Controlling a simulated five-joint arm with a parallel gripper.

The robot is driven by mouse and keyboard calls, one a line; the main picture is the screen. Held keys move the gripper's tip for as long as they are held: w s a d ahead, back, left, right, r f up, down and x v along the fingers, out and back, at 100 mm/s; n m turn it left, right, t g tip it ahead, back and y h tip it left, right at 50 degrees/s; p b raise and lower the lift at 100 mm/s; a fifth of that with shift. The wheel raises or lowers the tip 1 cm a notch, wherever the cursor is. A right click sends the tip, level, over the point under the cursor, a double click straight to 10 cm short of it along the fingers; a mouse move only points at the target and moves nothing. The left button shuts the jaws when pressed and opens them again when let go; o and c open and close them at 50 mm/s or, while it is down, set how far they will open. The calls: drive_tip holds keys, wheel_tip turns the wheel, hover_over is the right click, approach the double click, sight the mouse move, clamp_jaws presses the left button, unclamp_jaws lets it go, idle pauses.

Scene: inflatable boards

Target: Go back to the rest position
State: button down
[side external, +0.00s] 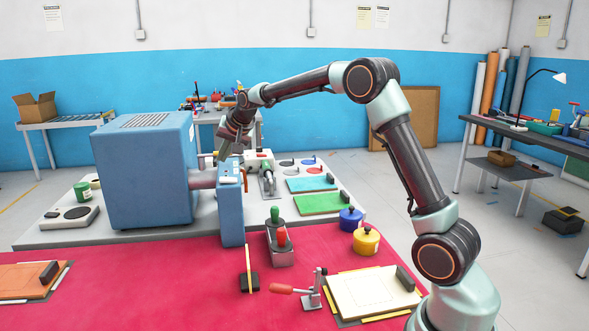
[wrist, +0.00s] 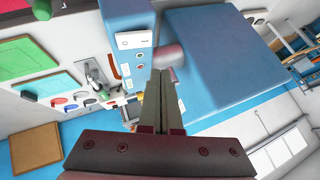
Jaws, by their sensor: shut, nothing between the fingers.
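My gripper (wrist: 163,95) is shut and empty; its two long fingers lie together in the middle of the wrist view. In the side external view my gripper (side external: 222,152) hangs at the end of the outstretched arm, close to the right side of the big blue machine (side external: 145,170) and above the narrow blue control box (side external: 231,205). I cannot tell the exact gap between the fingertips and the machine. The control box also shows in the wrist view (wrist: 126,20), with a white switch plate and small buttons.
A red mat (side external: 180,280) covers the front, bearing a toggle clamp (side external: 310,292) with a red handle, a cream board (side external: 370,292) and a yellow pot (side external: 366,241). A blue pot (side external: 350,219) and green panel (side external: 318,203) lie behind. Open air lies above the mat.

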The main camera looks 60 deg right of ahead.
drive_tip(key=s+a+r+n, duration=0.2)
drive_tip(key=s+a+r, duration=0.25)
drive_tip(key=s, duration=0.25)
drive_tip(key=s+a+f+n, duration=0.1)
drive_tip(key=s+a+n, duration=0.1)
drive_tip(key=s, duration=0.6)
drive_tip(key=s+a+f+n+g+y, duration=0.1)
drive_tip(key=s+a+f+n, duration=0.1)
drive_tip(key=s+a, duration=0.3)
drive_tip(key=s+a+f+n+g+y, duration=0.1)
drive_tip(key=s+a+f+n, duration=0.1)
drive_tip(key=s, duration=1)
drive_tip(key=shift+s+a+f+n, duration=0.2)
drive_tip(key=shift+a+n, duration=0.45)
drive_tip(key=shift+n, duration=0.45)
